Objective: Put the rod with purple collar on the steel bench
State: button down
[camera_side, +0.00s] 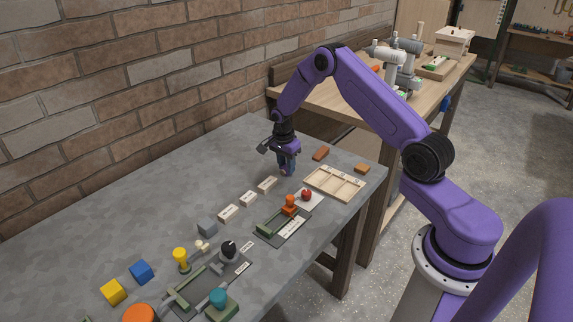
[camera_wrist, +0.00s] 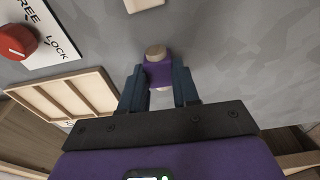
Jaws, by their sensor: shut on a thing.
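The rod with purple collar (camera_wrist: 157,72) is between the two dark blue fingers of my gripper (camera_wrist: 159,92) in the wrist view. Its pale round end shows beyond the collar. In the side view my gripper (camera_side: 287,168) points down, low over or at the far part of the grey steel bench (camera_side: 150,195). The rod is mostly hidden there by the fingers. I cannot tell whether its lower end touches the bench.
A wooden compartment tray (camera_side: 335,183) and a red knob (camera_side: 306,194) on a white plate are to the right. Pale blocks (camera_side: 248,198) lie in a row nearer the camera. Orange-brown blocks (camera_side: 320,153) lie behind. Bench space left of my gripper is clear.

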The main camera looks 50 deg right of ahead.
jog(key=shift+f, duration=0.15)
jog(key=c, duration=0.8)
grip_release()
